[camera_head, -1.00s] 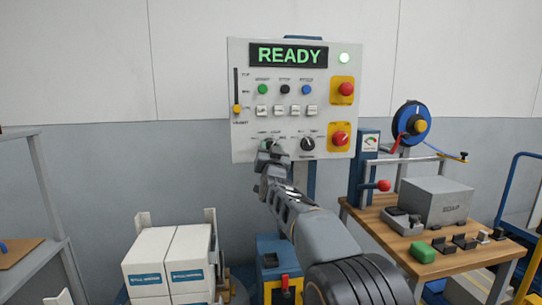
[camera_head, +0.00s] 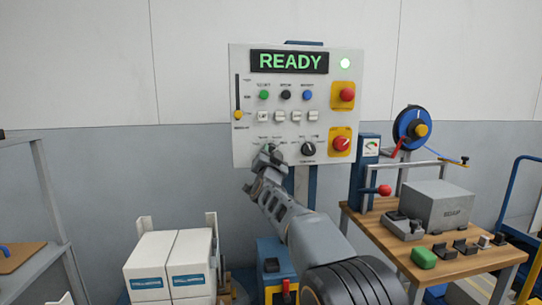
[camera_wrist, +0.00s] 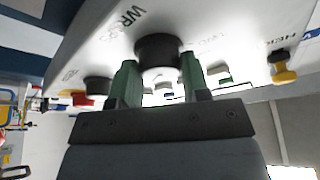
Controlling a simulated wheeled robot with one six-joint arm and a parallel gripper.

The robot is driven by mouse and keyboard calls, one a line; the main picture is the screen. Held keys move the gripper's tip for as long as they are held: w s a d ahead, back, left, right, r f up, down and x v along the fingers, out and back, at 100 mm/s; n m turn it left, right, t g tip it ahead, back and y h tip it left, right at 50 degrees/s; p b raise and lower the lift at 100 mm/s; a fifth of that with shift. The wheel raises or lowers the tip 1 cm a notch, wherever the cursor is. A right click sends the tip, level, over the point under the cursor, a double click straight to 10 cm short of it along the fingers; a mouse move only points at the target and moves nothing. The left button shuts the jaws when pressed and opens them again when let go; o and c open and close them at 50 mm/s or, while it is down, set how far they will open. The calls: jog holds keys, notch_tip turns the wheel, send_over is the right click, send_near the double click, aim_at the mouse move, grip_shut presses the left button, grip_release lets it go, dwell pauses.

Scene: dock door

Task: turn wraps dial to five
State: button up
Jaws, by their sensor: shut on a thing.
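The wraps dial (camera_wrist: 158,48) is a black round knob on the white control panel (camera_head: 245,62). In the wrist view it sits between the green fingertips of my gripper (camera_wrist: 157,78), which is shut on it, with part of a "WR..." label beside it. In the head view my gripper (camera_head: 267,156) reaches the panel's lower left and hides most of this dial; its pointer and setting cannot be read. A second black dial (camera_head: 308,148) is to its right, clear of the gripper. The panel's display (camera_head: 290,61) reads READY in green, and a green lamp (camera_head: 345,63) is lit.
White boxes (camera_head: 155,255) stand below left. A wooden bench (camera_head: 400,240) with a grey case stands at right.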

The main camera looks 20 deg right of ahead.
jog(key=o, duration=0.9)
jog(key=b+v, duration=0.1)
jog(key=v, duration=1.2)
jog(key=shift+s+a+f+b, duration=0.1)
jog(key=shift+s+f+b, duration=0.1)
jog(key=shift+s+b, duration=0.15)
jog(key=shift+r, duration=0.1)
